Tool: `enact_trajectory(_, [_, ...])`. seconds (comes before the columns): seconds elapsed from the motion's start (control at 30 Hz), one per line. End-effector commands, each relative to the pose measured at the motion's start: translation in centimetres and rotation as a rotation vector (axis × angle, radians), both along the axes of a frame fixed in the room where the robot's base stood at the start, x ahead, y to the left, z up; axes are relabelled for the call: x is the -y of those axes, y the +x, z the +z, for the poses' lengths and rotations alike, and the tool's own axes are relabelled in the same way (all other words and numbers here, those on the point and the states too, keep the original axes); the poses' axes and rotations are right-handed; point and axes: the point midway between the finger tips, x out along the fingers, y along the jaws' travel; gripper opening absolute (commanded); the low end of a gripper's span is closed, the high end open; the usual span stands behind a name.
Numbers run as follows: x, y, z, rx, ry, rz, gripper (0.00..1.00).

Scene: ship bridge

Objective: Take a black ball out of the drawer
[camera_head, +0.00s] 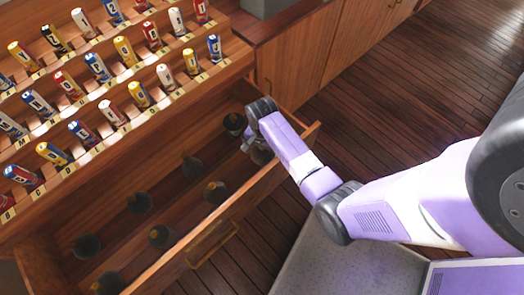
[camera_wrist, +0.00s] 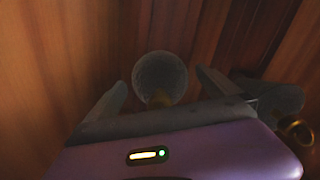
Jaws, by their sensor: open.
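The wooden drawer (camera_head: 262,181) is pulled open below the racks in the head view. Several dark balls with small brass-coloured tops lie in it, such as one at the middle (camera_head: 192,166) and one near the front (camera_head: 215,192). My gripper (camera_head: 256,151) reaches down into the drawer's right end, close to another dark ball (camera_head: 235,123). In the wrist view a round dark ball (camera_wrist: 160,74) shows between my open fingers, with space on both sides. Another dark ball (camera_wrist: 272,94) with a brass ring (camera_wrist: 298,131) lies right of the right finger. My gripper appears empty.
Racks of coloured cylinders (camera_head: 124,52) rise behind the drawer. The drawer's front wall and brass handle (camera_head: 213,246) stand on the near side, with my arm passing over its right end. Wooden cabinets (camera_head: 320,50) stand at the back right. The plank floor (camera_head: 410,95) is clear.

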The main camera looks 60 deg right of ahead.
Motion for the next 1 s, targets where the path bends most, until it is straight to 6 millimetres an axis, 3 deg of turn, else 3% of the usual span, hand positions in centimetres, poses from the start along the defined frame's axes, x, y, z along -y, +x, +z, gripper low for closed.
enact_trajectory(0.07, [0.0,0.0,0.0,0.0,0.0,0.0,0.98])
enact_trajectory(0.4, [0.0,0.0,0.0,0.0,0.0,0.0,0.31])
enact_trajectory(0.43, [0.0,0.0,0.1,0.0,0.0,0.0,0.29])
enact_trajectory(0.77, [0.0,0.0,0.5,0.001,-0.001,0.0,0.28])
enact_trajectory(1.0, [0.1,0.1,3.1,0.003,-0.002,0.0,0.28])
